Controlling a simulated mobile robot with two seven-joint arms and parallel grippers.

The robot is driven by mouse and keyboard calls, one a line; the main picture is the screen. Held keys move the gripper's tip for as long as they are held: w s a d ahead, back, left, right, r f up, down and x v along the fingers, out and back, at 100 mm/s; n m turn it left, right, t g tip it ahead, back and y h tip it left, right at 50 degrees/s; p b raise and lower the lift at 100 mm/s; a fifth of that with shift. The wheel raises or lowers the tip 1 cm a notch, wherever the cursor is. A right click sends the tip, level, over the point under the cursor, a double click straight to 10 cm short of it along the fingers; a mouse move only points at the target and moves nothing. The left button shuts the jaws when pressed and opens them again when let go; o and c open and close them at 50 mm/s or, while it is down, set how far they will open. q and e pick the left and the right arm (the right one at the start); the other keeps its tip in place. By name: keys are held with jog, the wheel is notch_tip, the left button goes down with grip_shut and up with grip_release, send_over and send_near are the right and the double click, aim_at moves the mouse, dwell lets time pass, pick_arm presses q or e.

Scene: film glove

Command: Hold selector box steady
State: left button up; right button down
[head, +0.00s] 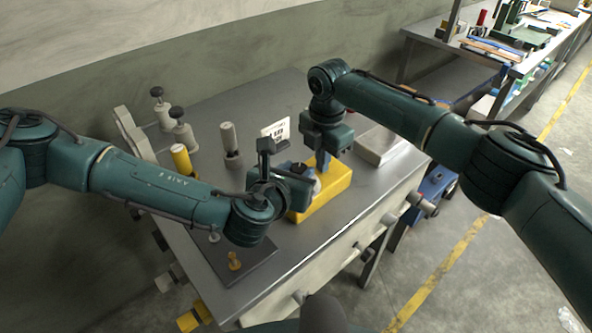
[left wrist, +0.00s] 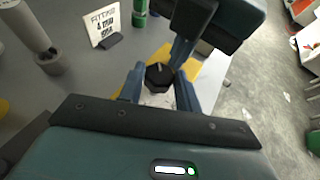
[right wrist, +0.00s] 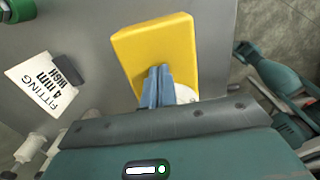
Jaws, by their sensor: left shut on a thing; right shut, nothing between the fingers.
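The yellow selector box (head: 334,187) sits on the grey bench top. It also shows in the right wrist view (right wrist: 165,40), with part of a white dial (right wrist: 185,94) on its face. In the left wrist view a black faceted knob (left wrist: 159,76) stands over a pale dial, between the fingers of my left gripper (left wrist: 160,88), which is shut on it. My right gripper (right wrist: 158,88) is shut and empty, its blue fingertips over the box's yellow top beside the dial. I cannot tell whether they touch it. My left gripper (head: 308,178) hides part of the box in the head view.
A printed card (head: 275,129) reading "FITTING 4 mm HIGH" stands behind the box. A dark plate (head: 236,262) lies at front left.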

pick_arm(q)
jog(key=shift+c, duration=0.8)
jog(key=shift+a+m+h, duration=0.1)
jog(key=shift+m+h, duration=0.2)
